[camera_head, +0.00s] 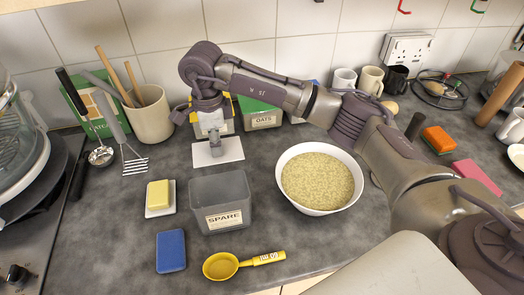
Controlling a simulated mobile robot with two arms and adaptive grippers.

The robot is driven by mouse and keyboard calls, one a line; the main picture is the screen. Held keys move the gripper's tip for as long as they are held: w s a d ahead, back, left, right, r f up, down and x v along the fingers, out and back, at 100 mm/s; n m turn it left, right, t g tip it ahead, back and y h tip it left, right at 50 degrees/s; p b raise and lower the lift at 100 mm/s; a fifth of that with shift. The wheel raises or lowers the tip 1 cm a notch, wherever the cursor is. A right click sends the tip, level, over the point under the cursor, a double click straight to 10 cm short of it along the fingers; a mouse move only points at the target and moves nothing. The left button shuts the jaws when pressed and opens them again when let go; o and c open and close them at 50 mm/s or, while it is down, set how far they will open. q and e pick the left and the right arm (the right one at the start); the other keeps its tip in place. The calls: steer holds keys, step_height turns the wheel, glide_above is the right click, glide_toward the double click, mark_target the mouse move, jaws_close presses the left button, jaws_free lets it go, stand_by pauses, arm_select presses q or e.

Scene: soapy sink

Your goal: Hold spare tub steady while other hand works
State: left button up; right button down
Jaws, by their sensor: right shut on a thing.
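The spare tub (221,190), an empty open grey tub labelled SPARE, stands upright on the dark counter in front of my right gripper. No gripper touches it. My right gripper (212,143) reaches in from the right, behind the tub, and points down. It is shut on a white flat piece (231,150) by what looks like a grey upright part; their exact contact is hard to make out. My left gripper is out of view.
A white bowl of grain (318,180) stands right of the tub. A butter block (159,195) on a small dish, a blue sponge (170,251) and a yellow scoop (221,266) lie nearby. The oats tub (262,120) and a utensil crock (149,115) stand behind.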

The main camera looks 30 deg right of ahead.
steer(key=p, duration=0.3)
glide_above(261, 164)
step_height(261, 164, down, 3)
steer(key=shift+s+r+p, duration=0.1)
steer(key=shift+r+p, duration=0.1)
steer(key=shift+p, duration=0.35)
steer(key=shift+a+f, duration=0.1)
steer(key=shift+f, duration=0.45)
step_height(261, 164, down, 3)
steer(key=shift+p, duration=0.65)
steer(key=shift+f, duration=0.3)
steer(key=c, duration=1)
jaws_free()
steer(key=shift+r, duration=0.15)
